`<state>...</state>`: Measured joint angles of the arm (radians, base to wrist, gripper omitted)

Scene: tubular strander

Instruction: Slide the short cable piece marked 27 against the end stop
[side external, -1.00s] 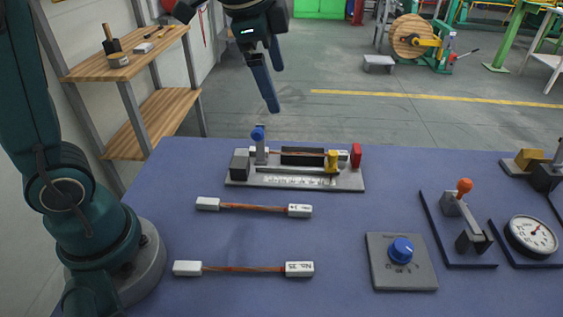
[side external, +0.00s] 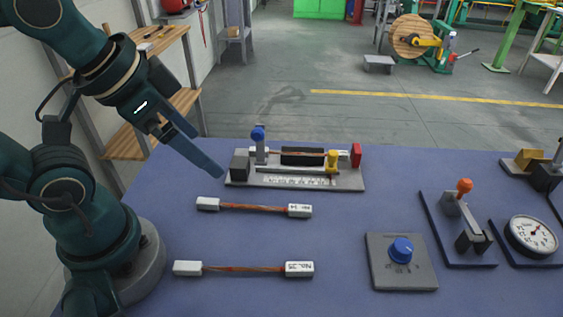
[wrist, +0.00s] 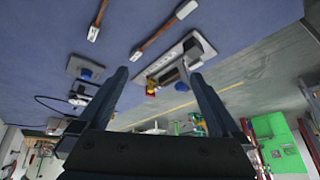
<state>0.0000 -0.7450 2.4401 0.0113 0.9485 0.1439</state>
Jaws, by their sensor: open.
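The measuring fixture (side external: 240,184) stands at the back of the blue table, with a scale on its front. My gripper (side external: 206,152) is open and empty, tilted down beside the fixture's left end. In the wrist view my gripper (wrist: 160,76) shows spread fingers with the fixture (wrist: 197,48) beyond them.
Two copper cables with white ends lie in front of the fixture, a nearer one (side external: 240,269) and a farther one (side external: 250,207). A blue knob (side external: 401,249), an orange-handled lever (side external: 464,187) and a dial gauge (side external: 532,237) stand to the right. Table space around the loose cables is clear.

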